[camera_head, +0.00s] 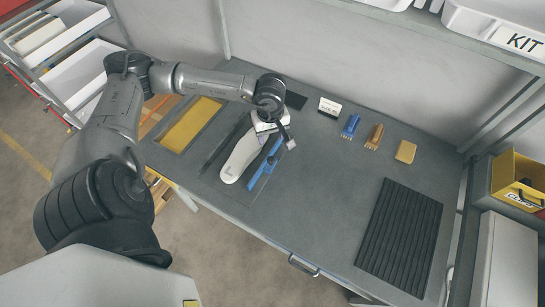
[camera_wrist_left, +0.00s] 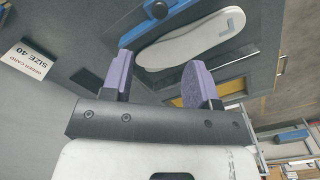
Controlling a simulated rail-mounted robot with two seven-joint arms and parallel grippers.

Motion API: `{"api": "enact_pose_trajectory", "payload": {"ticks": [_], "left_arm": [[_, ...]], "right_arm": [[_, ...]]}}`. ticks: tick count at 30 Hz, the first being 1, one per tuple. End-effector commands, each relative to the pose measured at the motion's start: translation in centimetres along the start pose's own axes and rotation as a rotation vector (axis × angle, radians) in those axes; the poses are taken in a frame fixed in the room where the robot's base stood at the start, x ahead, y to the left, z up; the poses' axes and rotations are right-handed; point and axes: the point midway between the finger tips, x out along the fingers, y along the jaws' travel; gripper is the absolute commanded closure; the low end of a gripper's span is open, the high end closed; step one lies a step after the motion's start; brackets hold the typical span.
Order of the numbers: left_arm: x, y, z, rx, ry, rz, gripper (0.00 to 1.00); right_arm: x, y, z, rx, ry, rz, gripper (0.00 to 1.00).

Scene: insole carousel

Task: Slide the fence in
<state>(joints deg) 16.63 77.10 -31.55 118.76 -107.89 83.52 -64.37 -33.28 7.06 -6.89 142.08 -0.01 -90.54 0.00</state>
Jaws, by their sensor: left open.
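The fence looks to be the blue bar (camera_head: 265,165), lying slanted on the grey table just right of a white insole (camera_head: 239,160). In the left wrist view the blue bar (camera_wrist_left: 180,8) shows at the top with a round black knob, and the insole (camera_wrist_left: 192,40), marked L, lies beside it. My left gripper (camera_head: 275,128) is above the far end of the insole and bar. Its purple fingers (camera_wrist_left: 160,80) are apart with nothing between them, and I see no contact with the bar. My right gripper is not in view.
A yellow-based tray (camera_head: 190,125) lies left of a dark strip. An order card (camera_head: 329,107), a blue part (camera_head: 350,125), a brown part (camera_head: 374,136) and a yellow block (camera_head: 405,151) stand at the back. A black ribbed mat (camera_head: 400,237) lies right. The table's middle is clear.

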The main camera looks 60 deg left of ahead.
Motion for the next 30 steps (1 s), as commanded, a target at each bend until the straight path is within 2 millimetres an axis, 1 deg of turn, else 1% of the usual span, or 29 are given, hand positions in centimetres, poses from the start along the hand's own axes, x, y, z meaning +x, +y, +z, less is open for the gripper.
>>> {"api": "enact_pose_trajectory", "payload": {"ticks": [4,8,15,21,25,30], "left_arm": [[0.9,0.0,0.1,0.034,-0.002,-0.002,0.46],[2.7,-0.1,0.0,0.034,-0.002,-0.004,0.46],[7.2,0.0,0.0,0.032,-0.002,-0.003,0.46],[10.6,-0.1,0.0,0.031,-0.002,-0.003,0.46],[12.1,-0.1,0.0,0.031,-0.002,-0.003,0.46],[13.3,0.0,0.0,0.032,0.000,-0.001,0.46]], "right_arm": [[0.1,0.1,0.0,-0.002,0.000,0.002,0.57],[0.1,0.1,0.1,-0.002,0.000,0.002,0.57],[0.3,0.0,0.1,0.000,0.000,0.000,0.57],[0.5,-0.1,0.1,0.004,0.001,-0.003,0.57],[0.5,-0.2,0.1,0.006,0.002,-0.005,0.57],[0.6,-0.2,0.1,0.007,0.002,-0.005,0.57]]}}
